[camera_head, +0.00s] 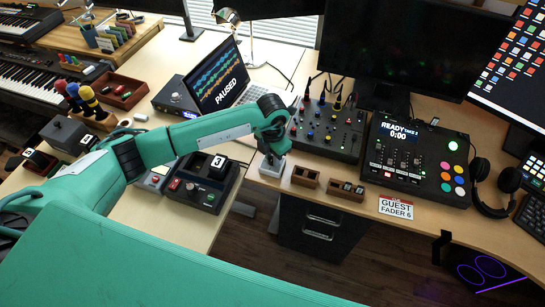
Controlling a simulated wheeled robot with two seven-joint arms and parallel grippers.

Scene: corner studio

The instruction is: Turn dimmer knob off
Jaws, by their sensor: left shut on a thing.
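My left arm reaches in from the left, and its gripper (271,158) points down at the front corner of the desk, left of the mixer. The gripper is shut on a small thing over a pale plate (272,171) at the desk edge. This is where the dimmer knob appears to be. The knob itself is mostly hidden by the fingers, so its turn position cannot be read. My right gripper is not in view.
An audio mixer (328,129) and a console (416,161) stand right of the gripper. Small wooden boxes (305,177) sit close by at the front edge. An open laptop (222,78) is behind my arm. Black boxes with buttons (203,183) are in front.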

